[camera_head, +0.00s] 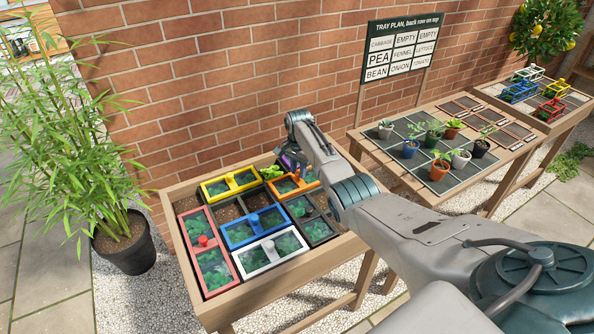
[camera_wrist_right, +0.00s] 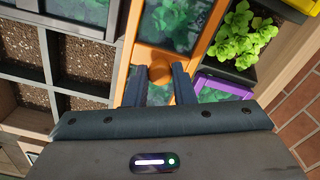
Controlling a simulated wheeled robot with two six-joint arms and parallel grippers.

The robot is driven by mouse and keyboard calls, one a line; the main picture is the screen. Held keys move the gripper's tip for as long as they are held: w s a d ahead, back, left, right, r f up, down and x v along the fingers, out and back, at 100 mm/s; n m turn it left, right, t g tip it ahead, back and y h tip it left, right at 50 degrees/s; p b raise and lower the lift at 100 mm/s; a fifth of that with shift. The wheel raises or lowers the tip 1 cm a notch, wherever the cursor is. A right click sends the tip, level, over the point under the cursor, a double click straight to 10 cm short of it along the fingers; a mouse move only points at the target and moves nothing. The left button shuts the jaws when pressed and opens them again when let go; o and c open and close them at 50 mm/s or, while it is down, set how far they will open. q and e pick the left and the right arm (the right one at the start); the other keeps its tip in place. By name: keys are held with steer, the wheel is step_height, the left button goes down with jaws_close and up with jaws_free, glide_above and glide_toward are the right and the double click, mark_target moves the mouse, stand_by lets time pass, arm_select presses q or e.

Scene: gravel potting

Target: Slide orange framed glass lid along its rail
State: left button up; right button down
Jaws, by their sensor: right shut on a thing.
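The orange framed glass lid (camera_head: 297,187) lies near the back right of the wooden planting tray, partly hidden by my right arm. In the right wrist view its orange frame (camera_wrist_right: 208,27) surrounds dark glass with green leaves beneath, and a round orange knob (camera_wrist_right: 160,69) stands on its crossbar. My right gripper (camera_wrist_right: 159,82) has its two fingers closed around that knob. In the head view this grip is hidden behind my arm. My left gripper is not in view.
The tray's cells hold other lids: yellow (camera_head: 231,183), blue (camera_head: 255,228), white (camera_head: 272,253), red (camera_head: 209,255) and purple (camera_wrist_right: 222,84). Bare soil cells (camera_wrist_right: 90,59) and an uncovered lettuce cell (camera_wrist_right: 238,36) flank the orange lid. A sign (camera_head: 403,46) stands behind.

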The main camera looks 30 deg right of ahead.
mark_target(298, 172)
steer(key=c, duration=1.3)
jaws_free()
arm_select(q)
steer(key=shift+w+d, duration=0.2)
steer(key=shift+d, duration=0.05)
arm_select(e)
steer(key=shift+o, duration=0.5)
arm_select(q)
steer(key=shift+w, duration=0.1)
arm_select(e)
steer(key=shift+r, duration=0.1)
steer(key=shift+r, duration=0.35)
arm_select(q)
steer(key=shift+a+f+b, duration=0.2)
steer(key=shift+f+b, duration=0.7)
arm_select(e)
step_height(298, 172, up, 10)
steer(key=shift+f, duration=0.1)
